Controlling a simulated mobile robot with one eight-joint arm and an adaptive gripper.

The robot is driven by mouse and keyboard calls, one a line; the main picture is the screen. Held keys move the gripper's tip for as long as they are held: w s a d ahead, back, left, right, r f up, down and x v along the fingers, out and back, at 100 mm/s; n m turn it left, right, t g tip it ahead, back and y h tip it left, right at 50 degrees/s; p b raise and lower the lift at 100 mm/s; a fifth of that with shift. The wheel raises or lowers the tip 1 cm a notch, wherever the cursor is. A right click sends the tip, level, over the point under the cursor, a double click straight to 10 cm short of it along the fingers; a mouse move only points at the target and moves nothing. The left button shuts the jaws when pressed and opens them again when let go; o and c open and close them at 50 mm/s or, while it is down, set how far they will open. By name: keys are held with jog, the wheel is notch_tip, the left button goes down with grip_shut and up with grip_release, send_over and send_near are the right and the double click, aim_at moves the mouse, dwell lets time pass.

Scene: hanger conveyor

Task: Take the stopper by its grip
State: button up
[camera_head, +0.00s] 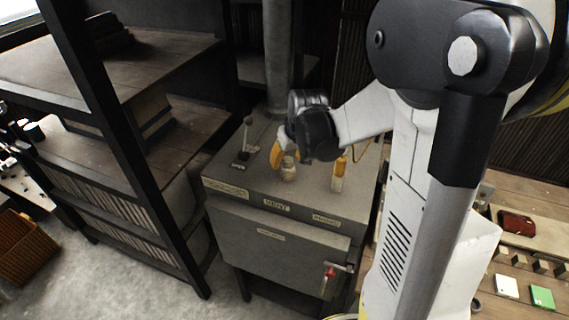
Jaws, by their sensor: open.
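A small pale knob-like piece (289,172), which looks like the stopper, stands upright on top of the grey cabinet (235,172), just behind the label "VENT". My gripper (289,157) is open and reaches down at it from above. One orange finger is at the upper left of the piece. The other finger is mostly hidden by the dark wrist. I cannot tell whether the fingers touch the piece, and its upper part is partly covered.
A lever (246,134) on a dark base stands to the left on the cabinet top. A yellow-and-white upright piece (338,176) stands to the right. A red-handled latch (329,274) is on the cabinet front. Dark shelving (150,160) rises at the left.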

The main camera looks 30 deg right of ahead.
aim_at(288, 159)
jog(key=shift+w+f, duration=0.1)
jog(key=shift+f, duration=0.05)
grip_shut()
notch_tip(288, 159, up, 10)
jog(key=shift+r+p, duration=0.1)
jog(key=shift+p, duration=0.5)
dwell(0.3)
